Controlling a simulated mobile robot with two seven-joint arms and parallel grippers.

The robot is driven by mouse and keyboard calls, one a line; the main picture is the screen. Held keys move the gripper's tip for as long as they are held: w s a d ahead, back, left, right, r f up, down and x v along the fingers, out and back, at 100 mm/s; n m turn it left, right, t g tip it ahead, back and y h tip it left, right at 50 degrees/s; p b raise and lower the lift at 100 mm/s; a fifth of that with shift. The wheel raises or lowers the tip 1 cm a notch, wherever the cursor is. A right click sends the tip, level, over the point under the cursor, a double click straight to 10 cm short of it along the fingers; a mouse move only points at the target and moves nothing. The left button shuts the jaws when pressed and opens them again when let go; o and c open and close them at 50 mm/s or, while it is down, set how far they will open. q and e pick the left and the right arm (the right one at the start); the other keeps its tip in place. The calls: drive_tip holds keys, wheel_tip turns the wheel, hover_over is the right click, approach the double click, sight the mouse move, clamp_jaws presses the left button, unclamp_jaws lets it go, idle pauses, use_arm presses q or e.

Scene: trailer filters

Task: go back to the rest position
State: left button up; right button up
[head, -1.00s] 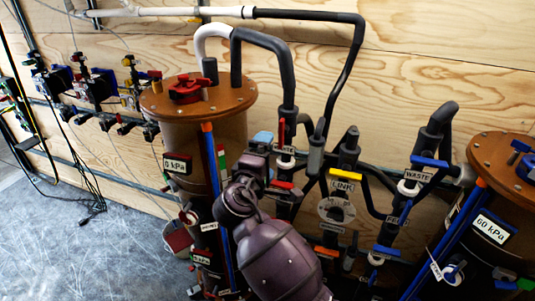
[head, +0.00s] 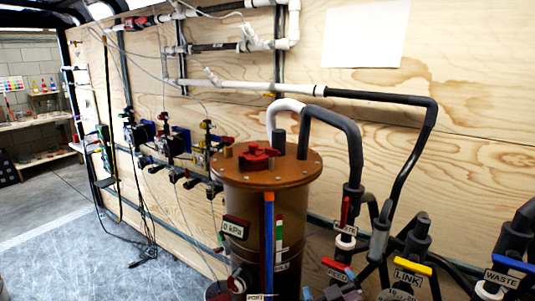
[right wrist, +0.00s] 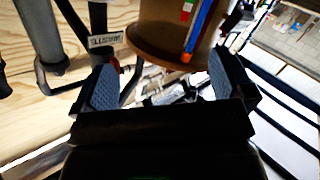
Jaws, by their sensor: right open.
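My right gripper (right wrist: 163,88) is open in the right wrist view, its two blue-padded fingers apart with nothing held between them. My left gripper is in neither view.
A brown filter tank (head: 238,205) with a copper-coloured lid (head: 288,173) and a 0 kPa display (head: 236,227) stands beside valves with a yellow LINK handle (head: 413,265) and a blue WASTE handle (head: 513,264). Grey floor (head: 50,250) is clear at the left.

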drive_tip(key=s+d+f+m+g, duration=0.1)
drive_tip(key=s+d+f, duration=0.3)
drive_tip(key=s+f, duration=0.2)
drive_tip(key=s+d+f+m+g+h, duration=0.1)
drive_tip(key=s+d+f, duration=0.3)
drive_tip(key=s, duration=0.6)
drive_tip(key=s+d+f+m+g, duration=0.2)
drive_tip(key=s+d+f, duration=0.3)
drive_tip(key=s+f, duration=0.3)
drive_tip(key=shift+s+f+m+g+h, duration=0.15)
drive_tip(key=shift+f+m+g+h, duration=0.15)
drive_tip(key=shift+f+h, duration=0.15)
drive_tip(key=shift+d, duration=0.1)
